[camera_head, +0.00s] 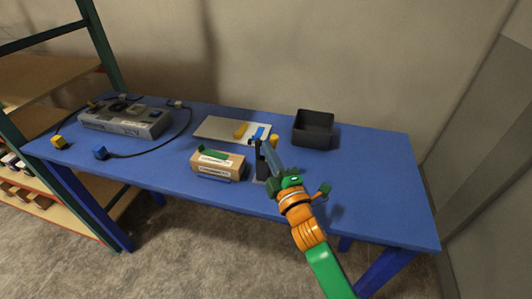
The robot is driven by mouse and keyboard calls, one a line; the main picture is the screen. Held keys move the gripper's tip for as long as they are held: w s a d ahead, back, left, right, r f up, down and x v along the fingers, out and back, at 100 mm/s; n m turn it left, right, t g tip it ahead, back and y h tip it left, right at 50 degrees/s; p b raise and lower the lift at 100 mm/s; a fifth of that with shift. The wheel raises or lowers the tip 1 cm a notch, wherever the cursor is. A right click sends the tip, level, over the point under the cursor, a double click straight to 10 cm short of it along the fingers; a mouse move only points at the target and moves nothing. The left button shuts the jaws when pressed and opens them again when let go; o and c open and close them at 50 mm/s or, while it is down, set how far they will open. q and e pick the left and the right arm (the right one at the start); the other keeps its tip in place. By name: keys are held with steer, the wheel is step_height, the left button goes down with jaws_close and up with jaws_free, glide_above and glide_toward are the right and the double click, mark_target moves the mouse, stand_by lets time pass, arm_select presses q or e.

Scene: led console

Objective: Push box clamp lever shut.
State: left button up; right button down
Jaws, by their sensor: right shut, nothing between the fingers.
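A brown cardboard box (205,170) with printed labels and a green piece on top sits near the table's front edge. A dark upright piece (260,168), which looks like part of the clamp, stands at the box's right end. Small blue parts show above it; I cannot tell which one is the lever or how far it is turned. My right gripper (268,155) is shut and empty, reaching in from the lower right. Its fingers overlap the upright piece in view, and contact cannot be told. My left gripper is not in view.
A light plate (215,127) with a yellow part lies behind the box. A black open bin (313,128) stands behind and right of my gripper. A grey console (125,122) with cables and a yellow and a blue plug is at left. The right side of the blue table (385,175) is clear.

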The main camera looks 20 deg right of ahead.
steer(key=shift+s+d+f+m+t+h+b, duration=0.2)
steer(key=shift+d+f+m+t+h+b, duration=0.15)
steer(key=shift+m+b, duration=0.6)
steer(key=shift+s+d+f+m+t+h+b, duration=0.25)
steer(key=shift+d+m+t+b, duration=0.25)
steer(key=shift+b, duration=0.9)
steer(key=shift+s+d+f+m+t+h+b, duration=0.25)
steer(key=shift+m+t+h+b, duration=0.1)
steer(key=shift+m+b, duration=0.65)
steer(key=shift+s+d+f+m+t+b, duration=0.3)
steer(key=shift+s+d+m+b, duration=0.25)
steer(key=shift+d+b, duration=0.2)
steer(key=shift+f, duration=0.1)
